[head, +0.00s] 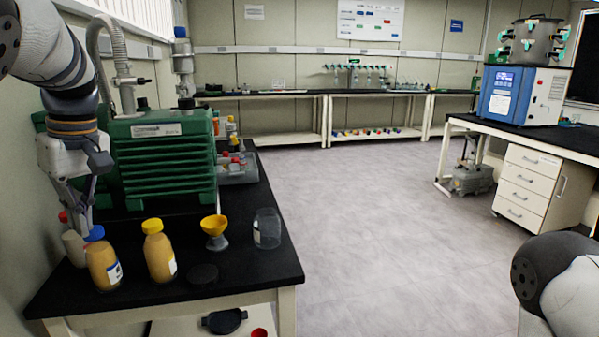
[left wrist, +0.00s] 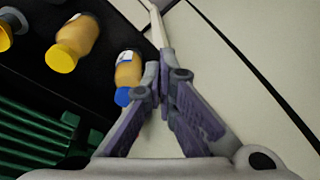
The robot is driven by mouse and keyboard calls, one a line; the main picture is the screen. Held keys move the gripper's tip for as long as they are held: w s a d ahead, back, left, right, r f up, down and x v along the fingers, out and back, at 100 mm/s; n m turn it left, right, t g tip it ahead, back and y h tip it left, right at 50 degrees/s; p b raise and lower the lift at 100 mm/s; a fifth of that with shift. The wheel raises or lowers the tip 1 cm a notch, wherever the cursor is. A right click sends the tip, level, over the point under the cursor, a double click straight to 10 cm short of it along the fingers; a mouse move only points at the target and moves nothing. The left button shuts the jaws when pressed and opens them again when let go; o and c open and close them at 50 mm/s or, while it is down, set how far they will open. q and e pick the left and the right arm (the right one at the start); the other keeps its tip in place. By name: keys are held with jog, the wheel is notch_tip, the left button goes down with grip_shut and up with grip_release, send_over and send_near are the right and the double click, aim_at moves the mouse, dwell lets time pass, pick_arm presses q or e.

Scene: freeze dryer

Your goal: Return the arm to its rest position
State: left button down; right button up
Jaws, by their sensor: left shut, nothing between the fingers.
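My left arm (head: 50,55) comes in from the upper left of the head view. My left gripper (head: 85,212) points down at the left side of the black bench, by the green pump and close to the blue-capped bottle (head: 104,265). In the left wrist view its fingers (left wrist: 160,85) meet at the tips, with nothing between them. The blue-capped bottle (left wrist: 128,72) shows just left of the fingertips there; I cannot tell whether they touch. My right gripper is not in view; only part of my right arm (head: 560,280) shows at the lower right.
A green pump (head: 165,150) stands behind the bottles. A yellow-capped bottle (head: 159,252), a yellow funnel (head: 214,228), a clear jar (head: 267,228) and a dark lid (head: 202,274) stand on the bench (head: 250,272). A red-capped bottle (head: 66,222) is partly hidden. The floor (head: 370,220) is clear.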

pick_arm(q)
jog(key=s+d+f+m, duration=0.15)
jog(key=s+f, duration=0.25)
jog(key=f, duration=0.6)
jog(key=s+f+m+g, duration=0.1)
jog(key=s+f+m, duration=0.25)
jog(key=f, duration=0.75)
jog(key=s+d+f+m, duration=0.1)
jog(key=s+f, duration=0.4)
jog(key=f, duration=0.5)
jog(key=s+d+f+m, duration=0.2)
jog(key=s+d, duration=0.2)
jog(key=s, duration=0.3)
jog(key=s+d+f+m+h, duration=0.1)
jog(key=s+d+f+m, duration=0.1)
jog(key=s, duration=0.5)
jog(key=s+d+f+m+h, duration=0.1)
jog(key=s+d+f+m, duration=0.1)
jog(key=s+d, duration=0.5)
jog(key=shift+s+f+m, duration=0.4)
jog(key=shift+s+f, duration=0.2)
jog(key=shift+f, duration=0.25)
